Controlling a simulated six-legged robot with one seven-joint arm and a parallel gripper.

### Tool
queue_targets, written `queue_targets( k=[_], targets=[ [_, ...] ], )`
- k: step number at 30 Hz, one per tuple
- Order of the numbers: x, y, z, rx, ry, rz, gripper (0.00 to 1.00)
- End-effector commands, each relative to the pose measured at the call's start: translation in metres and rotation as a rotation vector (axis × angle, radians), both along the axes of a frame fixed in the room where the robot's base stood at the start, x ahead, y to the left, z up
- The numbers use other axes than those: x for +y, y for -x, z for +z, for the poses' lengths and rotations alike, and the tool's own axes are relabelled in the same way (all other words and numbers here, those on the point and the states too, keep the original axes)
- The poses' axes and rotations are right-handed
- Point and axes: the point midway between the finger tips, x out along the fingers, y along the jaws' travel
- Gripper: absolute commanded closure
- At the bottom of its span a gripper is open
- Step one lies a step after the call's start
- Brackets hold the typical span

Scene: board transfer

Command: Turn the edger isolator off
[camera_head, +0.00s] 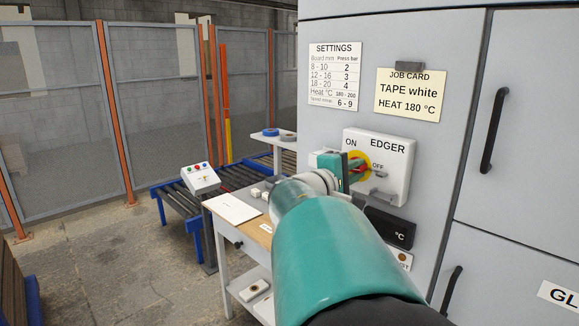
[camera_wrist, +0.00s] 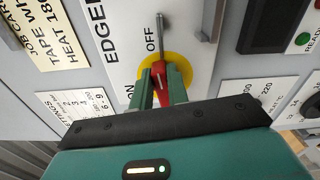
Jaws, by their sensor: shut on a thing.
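The edger isolator is a pale box (camera_head: 388,145) on the grey cabinet, marked ON at upper left and OFF to the right of its dial. Its yellow disc (camera_wrist: 185,68) carries a red handle (camera_wrist: 159,85). My gripper (camera_wrist: 160,83) is shut on the red handle, with a green finger on each side. In the wrist view the handle runs up and down, in line with the side where OFF is printed; its lower end is partly hidden by my gripper. In the head view my gripper (camera_head: 352,168) covers much of the dial.
A grey metal rod (camera_wrist: 164,32) stands out near OFF. A black °C display (camera_head: 390,228) sits below the isolator. A job card (camera_head: 410,95) and settings sheet (camera_head: 335,77) are above. A small bench (camera_head: 262,236) and roller conveyor (camera_head: 180,190) stand left.

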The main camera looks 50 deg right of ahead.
Motion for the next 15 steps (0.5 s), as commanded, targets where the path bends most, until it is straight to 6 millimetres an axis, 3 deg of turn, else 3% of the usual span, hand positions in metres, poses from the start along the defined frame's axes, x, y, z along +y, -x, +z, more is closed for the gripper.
queue_targets(
  k=[15],
  targets=[
    [-0.0014,0.0003,-0.0025,-0.159,0.026,0.0,1.0]
  ],
)
